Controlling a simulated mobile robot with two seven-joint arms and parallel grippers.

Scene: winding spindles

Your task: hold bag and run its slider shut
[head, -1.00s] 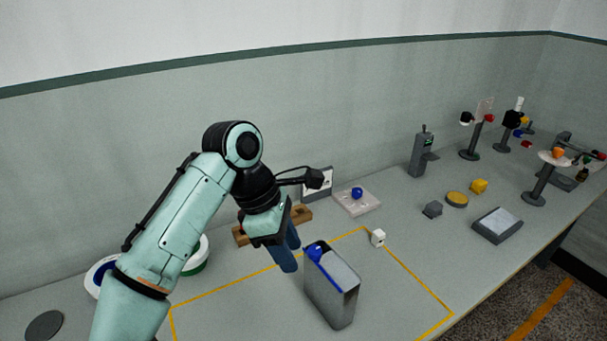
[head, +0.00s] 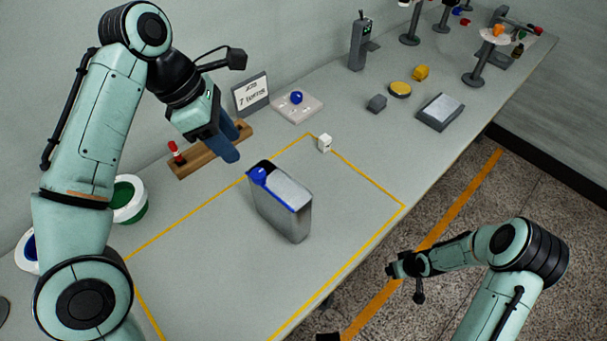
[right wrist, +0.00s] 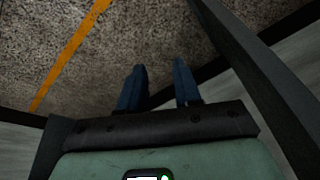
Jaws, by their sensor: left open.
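The bag (head: 280,212) is a grey upright pouch with a blue strip along its top edge. It stands on the table inside a yellow outline. Its blue slider (head: 260,175) is at the left end of the strip. My left gripper (head: 232,150) is open and empty, just behind and left of the bag, apart from it. Its blue fingers overlap each other in the head view. My right gripper is open and empty in the right wrist view (right wrist: 158,85), with floor beyond its fingers. In the head view my right arm is low at the right, off the table edge.
A wooden rack (head: 205,160) with a red and white piece lies behind the left gripper. A sign (head: 251,93) and a pale tray (head: 297,107) with a blue ball are behind. The table around the bag is clear.

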